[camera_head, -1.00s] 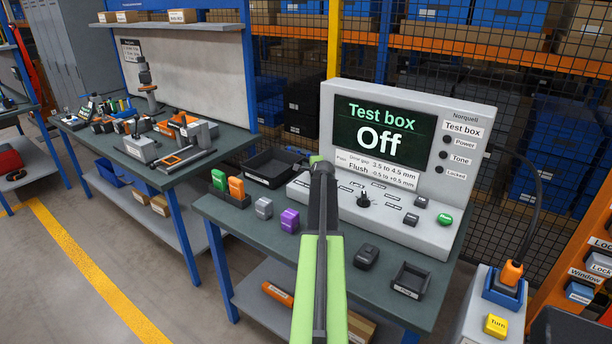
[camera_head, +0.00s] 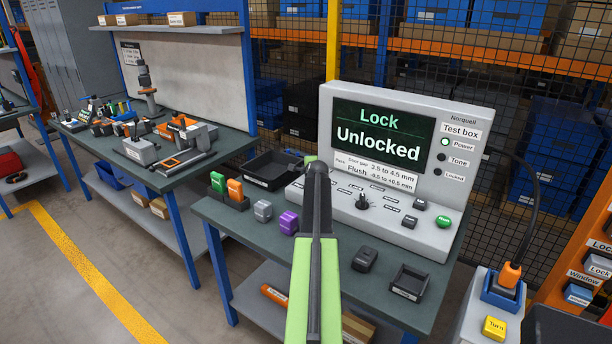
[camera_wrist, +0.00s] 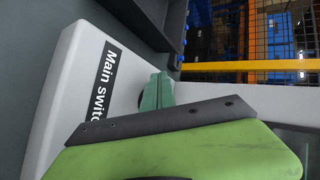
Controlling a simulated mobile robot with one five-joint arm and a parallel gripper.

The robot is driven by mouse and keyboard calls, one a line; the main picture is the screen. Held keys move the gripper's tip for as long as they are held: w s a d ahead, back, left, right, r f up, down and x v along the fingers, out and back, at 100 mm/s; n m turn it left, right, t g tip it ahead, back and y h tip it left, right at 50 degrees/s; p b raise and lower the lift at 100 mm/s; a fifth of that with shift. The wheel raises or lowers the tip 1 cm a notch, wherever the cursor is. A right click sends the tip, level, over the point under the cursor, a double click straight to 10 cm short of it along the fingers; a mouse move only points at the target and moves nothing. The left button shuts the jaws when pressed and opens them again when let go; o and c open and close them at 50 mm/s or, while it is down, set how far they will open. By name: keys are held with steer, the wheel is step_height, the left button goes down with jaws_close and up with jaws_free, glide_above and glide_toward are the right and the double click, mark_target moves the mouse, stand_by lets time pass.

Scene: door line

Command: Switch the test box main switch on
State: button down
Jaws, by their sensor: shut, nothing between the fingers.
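The test box (camera_head: 458,98) stands on the bench. Its screen (camera_head: 383,134) reads "Lock Unlocked", and its Power lamp (camera_head: 445,142) is lit green. In the wrist view, the "Main switch" label (camera_wrist: 104,80) is on the white panel. A green part (camera_wrist: 157,92) stands beside the label, at the edge of my dark finger (camera_wrist: 160,120). The gripper is shut with nothing held. I cannot tell whether it touches the switch.
A black tray (camera_head: 262,182) lies left of the box. Green and orange blocks, a grey one and a purple block (camera_head: 288,223) stand along the bench. A small dark tray (camera_head: 408,284) is at the front right. A dial (camera_head: 363,203) and buttons are on the panel.

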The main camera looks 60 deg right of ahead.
stand_by(0.4)
steer(key=shift+a, duration=0.45)
steer(key=a, duration=0.3)
steer(key=shift+w+a, duration=0.15)
steer(key=shift+w, duration=0.05)
steer(key=a+r+p, duration=0.5)
steer(key=a, duration=0.3)
steer(key=shift+w+a, duration=0.2)
steer(key=shift+w, duration=0.05)
